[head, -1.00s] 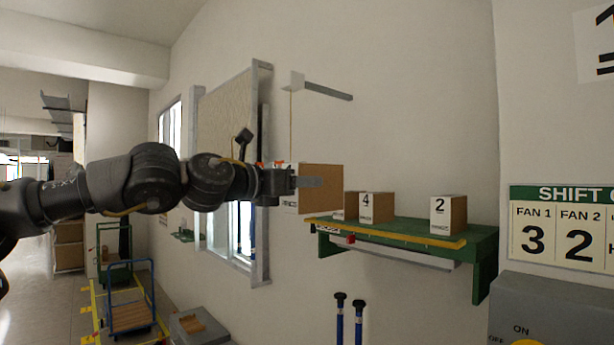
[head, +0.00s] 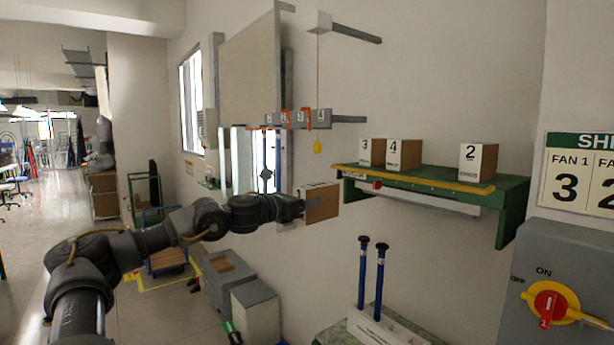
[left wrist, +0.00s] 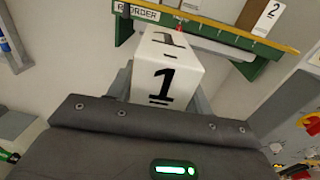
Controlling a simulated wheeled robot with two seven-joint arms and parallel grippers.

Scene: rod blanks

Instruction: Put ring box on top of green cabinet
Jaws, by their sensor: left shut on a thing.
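My left gripper (head: 303,207) is shut on a brown cardboard box (head: 322,203). In the left wrist view the box shows a white label (left wrist: 163,86) with a black 1. The box is in the air, left of and lower than a green wall shelf (head: 513,192), and apart from it in the head view. I cannot tell whether this is the ring box. No green cabinet is clearly seen; a low grey cabinet (head: 256,318) stands on the floor. My right gripper is not in view.
Boxes numbered 3 (head: 371,152), 4 (head: 404,154) and 2 (head: 478,162) stand on the shelf, with free room between 4 and 2. Blue rods (head: 379,282) stand upright in a white holder below. A grey switch box (head: 563,275) is at the right.

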